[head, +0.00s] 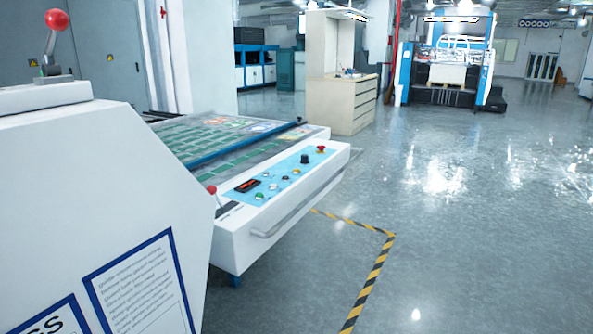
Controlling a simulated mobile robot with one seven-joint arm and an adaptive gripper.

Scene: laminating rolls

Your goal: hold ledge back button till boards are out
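A white laminating machine fills the left of the head view. Its blue control panel (279,176) faces up on the near side and carries several small buttons (285,178), a red display (248,185), a black knob (304,158) and a red stop button (321,149). The button labels are too small to read, so I cannot tell which is the ledge back button. Green and coloured printed boards or sheets (225,141) lie on the machine's bed behind the panel, under a blue bar (246,143). My gripper is not in view.
A red-knobbed lever (56,21) stands at the upper left, and a smaller red-knobbed lever (212,190) beside the panel. A metal rail (300,205) runs along the front. Yellow-black tape (372,275) marks the open floor (480,230). A beige cabinet (341,105) stands behind.

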